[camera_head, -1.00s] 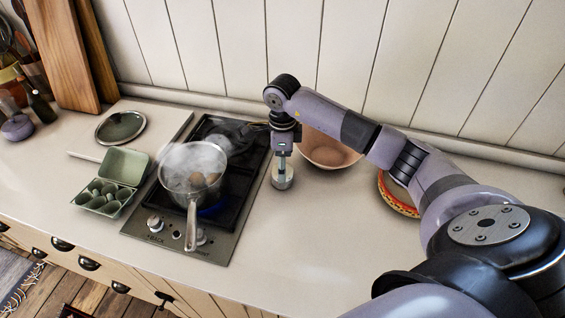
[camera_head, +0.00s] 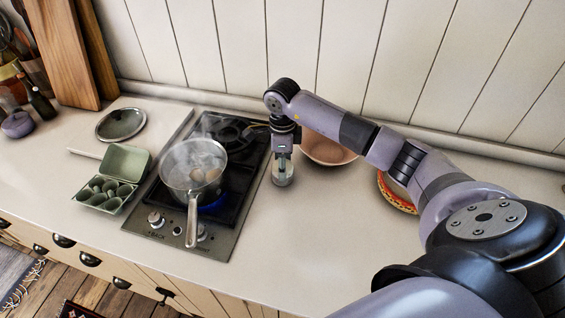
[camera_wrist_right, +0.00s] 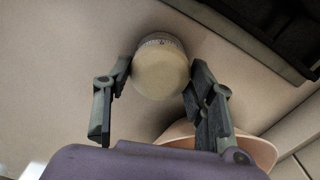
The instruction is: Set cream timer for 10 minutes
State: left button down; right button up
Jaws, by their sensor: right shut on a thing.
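The cream timer (camera_head: 283,175) stands on the counter just right of the stove in the head view. In the right wrist view the timer (camera_wrist_right: 160,68) shows its round cream top and a marked ring along its far edge. My right gripper (camera_head: 283,160) points down over it. The fingers (camera_wrist_right: 158,76) are shut on the timer, one on each side. The dial setting is too small to read. My left gripper is not in view.
A steaming saucepan (camera_head: 180,178) with eggs sits on the stove (camera_head: 222,235), its handle toward the front. An egg carton (camera_head: 128,160) and a lid (camera_head: 121,123) are at left. A pinkish bowl (camera_head: 328,150) stands close behind the timer. The front counter right of the stove is clear.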

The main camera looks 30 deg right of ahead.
jog(key=c, duration=0.3)
jog(key=shift+m+b, duration=0.4)
jog(key=shift+m, duration=0.3)
jog(key=o, duration=1.1)
jog(key=shift+o, duration=0.2)
jog(key=shift+r, duration=0.1)
notch_tip(320, 180, up, 12)
